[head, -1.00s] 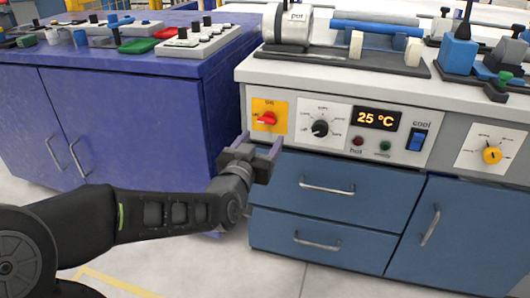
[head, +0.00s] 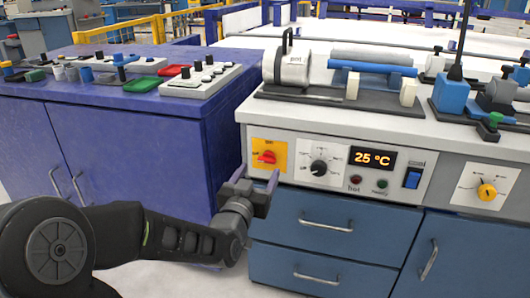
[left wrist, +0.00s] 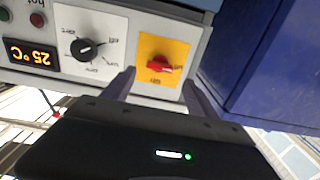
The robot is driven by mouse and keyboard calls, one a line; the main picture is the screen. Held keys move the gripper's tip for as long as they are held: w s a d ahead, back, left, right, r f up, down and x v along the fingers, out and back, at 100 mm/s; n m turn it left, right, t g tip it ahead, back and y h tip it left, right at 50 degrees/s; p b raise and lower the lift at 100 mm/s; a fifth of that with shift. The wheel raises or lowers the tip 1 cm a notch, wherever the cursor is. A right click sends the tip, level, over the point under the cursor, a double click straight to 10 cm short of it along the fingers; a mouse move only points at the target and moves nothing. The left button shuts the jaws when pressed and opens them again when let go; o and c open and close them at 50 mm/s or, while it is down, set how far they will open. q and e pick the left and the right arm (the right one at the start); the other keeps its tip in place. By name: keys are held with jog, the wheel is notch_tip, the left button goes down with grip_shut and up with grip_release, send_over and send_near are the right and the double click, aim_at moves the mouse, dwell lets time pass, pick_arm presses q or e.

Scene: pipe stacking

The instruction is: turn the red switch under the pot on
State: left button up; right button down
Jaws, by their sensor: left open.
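The red switch (head: 267,157) sits on a yellow plate (head: 270,148) at the left of the front panel, below the pot (head: 293,68), a white cylinder lying on the bench top. In the left wrist view the red switch (left wrist: 160,67) appears upside down, between the two finger tips. My left gripper (head: 258,181) is open and empty, just below and in front of the yellow plate. In the left wrist view its fingers (left wrist: 158,82) stand apart on either side of the plate's lower part. Contact with the switch cannot be seen. My right gripper is not in view.
A black knob (head: 318,168), a 25 °C display (head: 372,158) and a blue cool switch (head: 412,178) lie to the right on the panel. A purple cabinet (head: 150,150) stands close on the left. Blue drawers (head: 320,225) are below the panel.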

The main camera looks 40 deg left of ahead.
aim_at(266, 161)
pick_arm(q)
jog(key=x, duration=0.4)
jog(key=shift+w+f, duration=0.2)
jog(key=shift+w, duration=0.1)
jog(key=shift+w+a+r, duration=0.15)
jog(key=shift+w+a, duration=0.05)
jog(key=shift+w, duration=0.35)
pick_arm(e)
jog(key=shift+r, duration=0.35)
pick_arm(q)
jog(key=shift+c, duration=0.5)
jog(key=c, duration=1.3)
jog(key=shift+o, duration=0.2)
